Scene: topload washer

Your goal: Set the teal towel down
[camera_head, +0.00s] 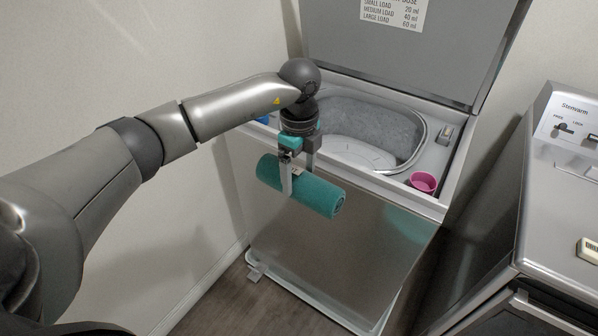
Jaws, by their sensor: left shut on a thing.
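The teal towel (318,193) is a rolled cylinder. My left gripper (288,185) points down and is shut on it near its left part, holding it in the air in front of the washer's front panel. The towel lies roughly level, its right end turned toward me. The topload washer (330,250) stands behind it with its lid (410,50) raised. The washer's drum opening (370,130) shows a grey inside, above and to the right of the towel. My right gripper is not in view.
A pink cup (423,182) sits at the washer top's right front corner. A second grey machine (565,190) stands at the right, with a small cream-coloured object (588,250) on it. A pale tray (310,300) lies under the washer. A wall is at the left.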

